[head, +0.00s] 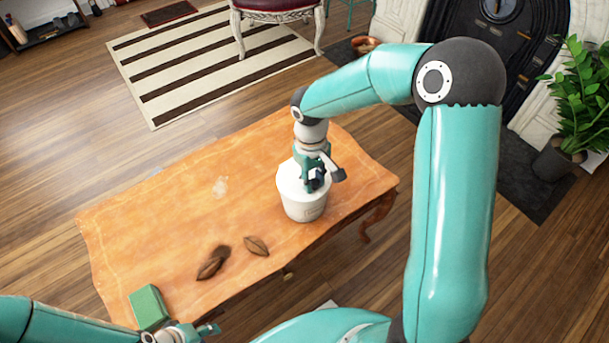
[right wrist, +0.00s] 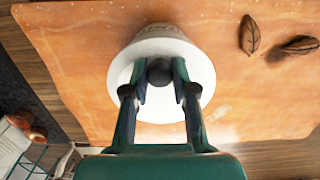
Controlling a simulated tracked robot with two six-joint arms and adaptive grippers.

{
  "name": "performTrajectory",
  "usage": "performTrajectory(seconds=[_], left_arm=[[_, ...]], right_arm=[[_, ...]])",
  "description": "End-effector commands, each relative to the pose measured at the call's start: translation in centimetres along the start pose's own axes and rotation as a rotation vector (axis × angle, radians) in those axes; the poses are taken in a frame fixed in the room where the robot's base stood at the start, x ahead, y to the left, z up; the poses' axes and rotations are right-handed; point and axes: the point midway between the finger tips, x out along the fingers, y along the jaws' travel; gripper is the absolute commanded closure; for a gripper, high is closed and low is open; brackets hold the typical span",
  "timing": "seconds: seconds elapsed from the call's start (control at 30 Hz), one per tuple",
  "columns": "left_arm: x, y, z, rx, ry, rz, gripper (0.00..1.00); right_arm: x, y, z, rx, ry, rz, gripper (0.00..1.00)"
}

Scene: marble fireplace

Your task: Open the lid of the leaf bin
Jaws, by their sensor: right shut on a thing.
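The white leaf bin (head: 305,209) stands upright on the wooden table, with faint lettering on its side. Its round white lid (head: 287,180) appears to sit on top, also seen in the right wrist view (right wrist: 160,107). My right gripper (head: 316,183) reaches down over the lid. In the right wrist view its fingers (right wrist: 159,85) are shut on the dark round lid knob (right wrist: 160,72), one on each side. My left gripper (head: 198,331) is low at the bottom edge, near the table's front corner and away from the bin. Its finger opening is unclear.
Several brown dry leaves (head: 257,246) lie on the table (head: 150,230) left of the bin. A green block (head: 148,307) is at the front left corner, close to my left gripper. The table's back left is mostly clear. A potted plant (head: 577,105) stands far right.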

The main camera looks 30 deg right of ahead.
Motion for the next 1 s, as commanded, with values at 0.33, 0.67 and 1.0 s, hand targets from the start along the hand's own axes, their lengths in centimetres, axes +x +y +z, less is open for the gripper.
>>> performTrajectory(seconds=[0.33,0.67,1.0], left_arm=[[-0.4,0.1,0.0,0.0,0.0,0.0,0.6],[-2.7,1.0,0.0,0.0,0.0,0.0,0.6],[-4.1,1.5,0.0,0.0,0.0,0.0,0.6]], right_arm=[[-0.4,0.0,-0.2,0.001,-0.001,0.001,0.85],[-2.1,0.1,-0.7,0.001,-0.044,0.002,0.85],[-2.9,0.0,-1.0,0.001,-0.081,0.001,0.85]])
